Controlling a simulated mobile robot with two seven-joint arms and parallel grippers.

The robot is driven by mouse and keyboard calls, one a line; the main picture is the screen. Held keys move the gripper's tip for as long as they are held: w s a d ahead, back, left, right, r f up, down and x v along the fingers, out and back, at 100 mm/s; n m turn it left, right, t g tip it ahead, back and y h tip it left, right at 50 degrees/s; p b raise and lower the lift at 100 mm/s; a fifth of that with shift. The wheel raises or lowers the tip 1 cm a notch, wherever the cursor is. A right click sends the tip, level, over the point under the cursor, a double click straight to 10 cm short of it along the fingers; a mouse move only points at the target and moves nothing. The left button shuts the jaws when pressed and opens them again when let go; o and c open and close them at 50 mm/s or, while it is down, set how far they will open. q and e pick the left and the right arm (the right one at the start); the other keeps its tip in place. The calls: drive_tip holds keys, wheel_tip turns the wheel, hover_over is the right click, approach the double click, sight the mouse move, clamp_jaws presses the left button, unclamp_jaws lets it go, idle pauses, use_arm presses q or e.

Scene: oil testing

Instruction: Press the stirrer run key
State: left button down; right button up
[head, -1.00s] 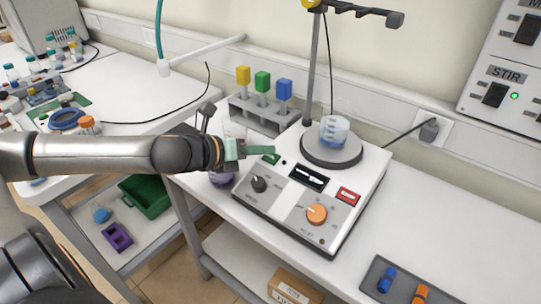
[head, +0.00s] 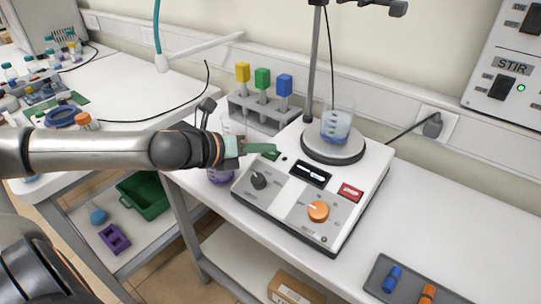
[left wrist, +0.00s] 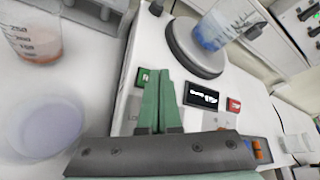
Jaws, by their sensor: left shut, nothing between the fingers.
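The white stirrer hotplate (head: 300,232) stands on the right bench. The green run key (head: 272,155) is at its back left corner and shows in the left wrist view (left wrist: 142,77). My left gripper (head: 272,148) is shut and empty. Its green fingertips are at the green key; in the left wrist view the fingertips (left wrist: 158,74) appear just right of it. I cannot tell whether they touch it. A beaker of bluish liquid (head: 336,128) stands on the round plate (head: 333,150). My right gripper is not in view.
A dark display (head: 311,173), red key (head: 350,193), black knob (head: 259,181) and orange knob (head: 318,211) are on the panel. A rack (head: 256,115) with coloured blocks stands behind. A grey tray (head: 376,272) lies at front right.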

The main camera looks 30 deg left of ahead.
use_arm(q)
drive_tip(key=shift+w+f+b, duration=0.15)
drive_tip(key=shift+f+b, duration=0.3)
drive_tip(key=shift+b, duration=0.7)
idle(1.1)
drive_tip(key=shift+r, duration=0.1)
drive_tip(key=r+p, duration=0.1)
drive_tip(key=p, duration=0.1)
drive_tip(key=shift+p, duration=0.4)
drive_tip(key=shift+s+r+p, duration=0.25)
drive_tip(key=shift+s+p, duration=0.05)
drive_tip(key=shift+p, duration=0.65)
drive_tip(key=r+p, duration=0.1)
drive_tip(key=p, duration=0.1)
drive_tip(key=s+r+p, duration=0.1)
drive_tip(key=r+p, duration=0.1)
drive_tip(key=p, duration=0.1)
drive_tip(key=r+p, duration=0.1)
drive_tip(key=p, duration=0.2)
drive_tip(key=shift+s+r+p, duration=0.3)
drive_tip(key=shift+s+r, duration=0.05)
